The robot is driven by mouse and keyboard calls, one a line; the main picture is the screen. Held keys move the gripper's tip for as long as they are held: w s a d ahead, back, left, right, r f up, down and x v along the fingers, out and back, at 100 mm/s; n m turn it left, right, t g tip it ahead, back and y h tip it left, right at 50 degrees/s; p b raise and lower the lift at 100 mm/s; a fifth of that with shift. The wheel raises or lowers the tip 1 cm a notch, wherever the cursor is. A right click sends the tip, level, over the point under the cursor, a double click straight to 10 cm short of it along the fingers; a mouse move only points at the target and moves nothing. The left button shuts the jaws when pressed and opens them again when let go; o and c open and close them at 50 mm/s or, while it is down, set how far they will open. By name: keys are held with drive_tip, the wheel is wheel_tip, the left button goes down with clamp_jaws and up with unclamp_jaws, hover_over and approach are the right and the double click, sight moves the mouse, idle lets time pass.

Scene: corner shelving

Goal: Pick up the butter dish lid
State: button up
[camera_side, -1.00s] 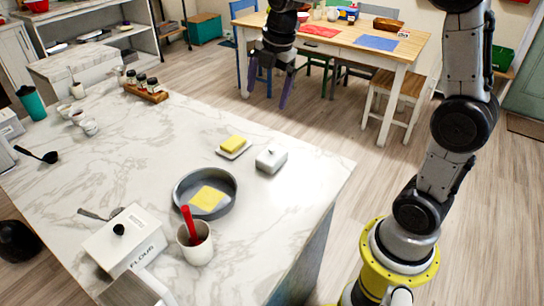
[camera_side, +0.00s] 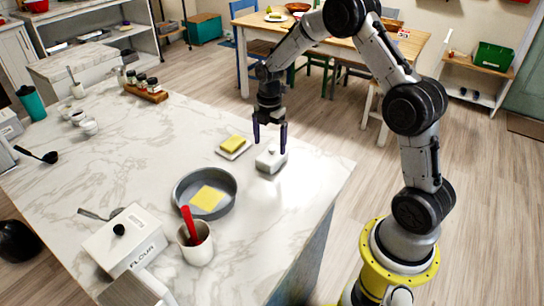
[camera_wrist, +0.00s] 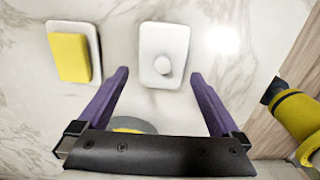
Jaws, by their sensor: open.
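The butter dish lid (camera_side: 271,159) is white with a small round knob on top, and sits on the marble counter. It shows whole in the wrist view (camera_wrist: 164,55), just beyond my fingertips and between their lines. My gripper (camera_side: 270,142) has two purple fingers, spread apart and empty, pointing down over the lid; in the wrist view it also shows (camera_wrist: 158,76) open. In the side view the fingertips overlap the lid's top edge, and I cannot tell the exact gap. A yellow butter block (camera_side: 233,143) lies on a white dish (camera_side: 243,151) left of the lid, also in the wrist view (camera_wrist: 70,57).
A grey round pan (camera_side: 230,197) with a yellow square in it stands in front of the butter. A white cup (camera_side: 196,252) with a red utensil and a flour box (camera_side: 124,238) are nearer. The counter right of the lid is clear up to its edge.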

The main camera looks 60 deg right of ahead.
sight(271, 149)
drive_tip(key=shift+s+d+f, duration=0.1)
drive_tip(key=shift+f, duration=1.35)
drive_tip(key=shift+s+d+f, duration=0.1)
drive_tip(key=shift+f, duration=1.35)
drive_tip(key=c, duration=1.1)
drive_tip(key=shift+w+r, duration=0.1)
drive_tip(key=shift+r, duration=0.1)
